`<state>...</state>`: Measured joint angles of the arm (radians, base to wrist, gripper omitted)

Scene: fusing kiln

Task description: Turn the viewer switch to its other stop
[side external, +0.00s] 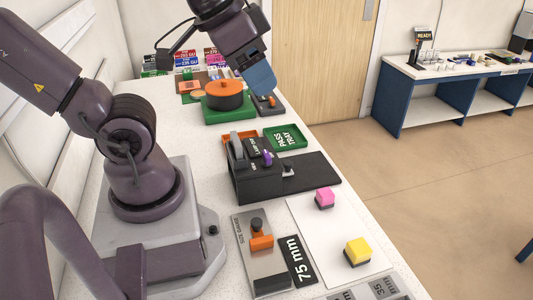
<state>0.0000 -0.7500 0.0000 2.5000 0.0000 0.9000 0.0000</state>
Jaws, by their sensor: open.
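My gripper (262,84), with a blue end, points down at the far part of the bench, just right of the round orange-topped kiln (225,92) on its green base (226,114). It is over or beside a small dark grey unit (272,110) with a dark part on top. This unit may hold the viewer switch, but it is too small and partly covered by my gripper, so its setting cannot be told. I cannot tell whether the gripper touches it. The gap between the fingers does not show clearly, and nothing is seen held.
Nearer stand a green pass tray (285,137), a black fixture (312,176) with a purple piece (267,158), and a size gauge (268,275) with an orange slider (261,241). Pink (324,198) and yellow (357,250) blocks sit on a white sheet (312,237). Several boxes (186,60) stand behind the kiln.

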